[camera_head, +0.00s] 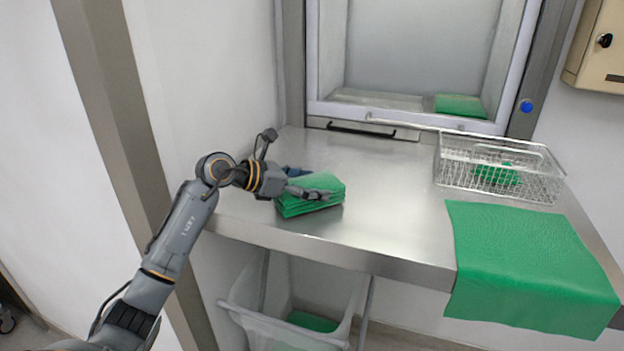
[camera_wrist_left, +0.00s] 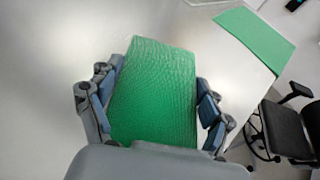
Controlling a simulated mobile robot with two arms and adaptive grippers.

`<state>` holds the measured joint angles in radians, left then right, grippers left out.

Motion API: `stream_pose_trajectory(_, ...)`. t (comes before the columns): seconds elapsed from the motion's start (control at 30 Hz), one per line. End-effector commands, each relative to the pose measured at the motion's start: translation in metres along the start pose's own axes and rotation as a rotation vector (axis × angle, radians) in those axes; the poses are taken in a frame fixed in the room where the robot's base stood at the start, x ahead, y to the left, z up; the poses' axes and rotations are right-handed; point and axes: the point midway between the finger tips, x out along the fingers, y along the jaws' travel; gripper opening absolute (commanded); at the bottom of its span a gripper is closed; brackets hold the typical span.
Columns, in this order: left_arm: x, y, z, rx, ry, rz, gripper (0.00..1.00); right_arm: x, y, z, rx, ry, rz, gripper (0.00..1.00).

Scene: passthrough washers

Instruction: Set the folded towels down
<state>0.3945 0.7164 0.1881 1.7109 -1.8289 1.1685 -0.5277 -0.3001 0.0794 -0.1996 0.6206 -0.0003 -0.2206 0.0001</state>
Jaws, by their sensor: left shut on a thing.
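A stack of folded green towels (camera_head: 318,189) is at the left part of the steel counter (camera_head: 385,190), near its front edge. My left gripper (camera_head: 300,184) is shut on this stack, its fingers on either side. In the left wrist view the towel stack (camera_wrist_left: 155,92) fills the space between the two fingers of the left gripper (camera_wrist_left: 155,105). The stack looks on or just above the counter; I cannot tell whether it touches. My right gripper is not in view.
A green towel (camera_head: 525,262) lies flat over the counter's front edge at right. A wire basket (camera_head: 456,172) with green cloth stands behind it. A pass-through window (camera_head: 400,50) with a green towel (camera_head: 460,105) inside is at the back. A bin (camera_head: 255,318) stands below. The counter's middle is clear.

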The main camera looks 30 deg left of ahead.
Motion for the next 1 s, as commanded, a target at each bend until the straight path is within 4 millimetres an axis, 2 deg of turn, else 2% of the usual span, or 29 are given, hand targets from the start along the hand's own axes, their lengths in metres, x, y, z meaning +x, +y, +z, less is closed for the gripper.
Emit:
stream_pose_trajectory(0.07,0.0009,0.0001,-0.002,0.0,-0.003,0.001,0.45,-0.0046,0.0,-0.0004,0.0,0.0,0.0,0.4)
stream_pose_trajectory(0.43,0.0032,0.0003,-0.0082,0.003,-0.002,0.002,0.45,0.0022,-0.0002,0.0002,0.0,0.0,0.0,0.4)
stream_pose_trajectory(0.47,0.0032,0.0002,-0.008,0.002,-0.002,0.002,0.81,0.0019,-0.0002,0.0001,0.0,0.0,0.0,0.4)
stream_pose_trajectory(0.57,0.0027,0.0001,-0.0069,0.002,-0.002,0.001,1.0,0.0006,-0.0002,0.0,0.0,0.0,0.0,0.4)
stream_pose_trajectory(1.0,0.0011,0.0,-0.0027,0.001,-0.002,0.001,1.0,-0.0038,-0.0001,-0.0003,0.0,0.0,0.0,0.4)
